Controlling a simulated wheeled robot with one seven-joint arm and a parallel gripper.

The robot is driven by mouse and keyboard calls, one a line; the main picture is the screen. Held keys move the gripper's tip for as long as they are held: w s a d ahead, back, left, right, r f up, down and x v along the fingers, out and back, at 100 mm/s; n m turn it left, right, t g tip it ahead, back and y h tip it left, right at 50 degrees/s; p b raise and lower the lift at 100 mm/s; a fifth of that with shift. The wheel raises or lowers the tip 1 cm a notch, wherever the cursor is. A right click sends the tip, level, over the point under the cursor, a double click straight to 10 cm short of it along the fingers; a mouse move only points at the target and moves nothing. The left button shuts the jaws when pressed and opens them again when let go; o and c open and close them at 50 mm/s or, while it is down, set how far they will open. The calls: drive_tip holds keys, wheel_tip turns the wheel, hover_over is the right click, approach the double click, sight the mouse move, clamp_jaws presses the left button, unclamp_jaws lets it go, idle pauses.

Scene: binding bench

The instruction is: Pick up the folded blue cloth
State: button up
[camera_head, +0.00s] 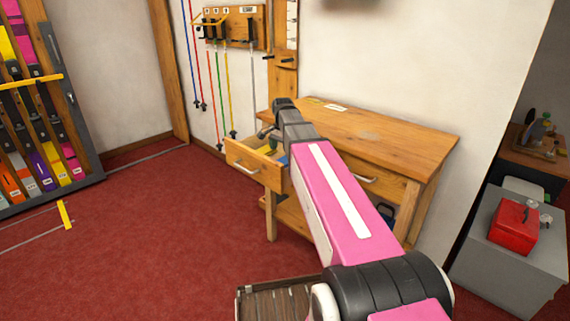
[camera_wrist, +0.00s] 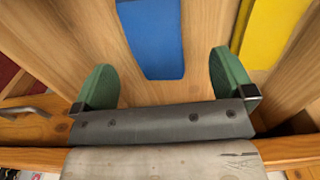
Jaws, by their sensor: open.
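The folded blue cloth (camera_wrist: 150,38) lies flat on the wooden floor of the open drawer (camera_head: 250,168). In the wrist view it is at the top middle, and its near edge reaches between the fingers. A small bit of blue shows in the head view (camera_head: 283,160), mostly hidden by my arm. My gripper (camera_wrist: 161,68) is open and empty, with one green finger on each side of the cloth's near end. Its fingers show small at the drawer in the head view (camera_head: 271,139). I cannot tell how high they are above the cloth.
A yellow item (camera_wrist: 272,32) lies in the drawer right of the cloth, near the right finger. The drawer front with its handle (camera_head: 245,169) juts out of the wooden bench (camera_head: 400,140). A red box (camera_head: 513,228) stands on a grey cabinet at right. Open carpet lies at left.

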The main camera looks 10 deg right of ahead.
sight(284, 160)
drive_tip(key=shift+s+d+f, duration=0.1)
drive_tip(key=shift+f, duration=1.15)
drive_tip(key=shift+s+d+f, duration=0.1)
drive_tip(key=shift+f, duration=1.15)
drive_tip(key=c, duration=1)
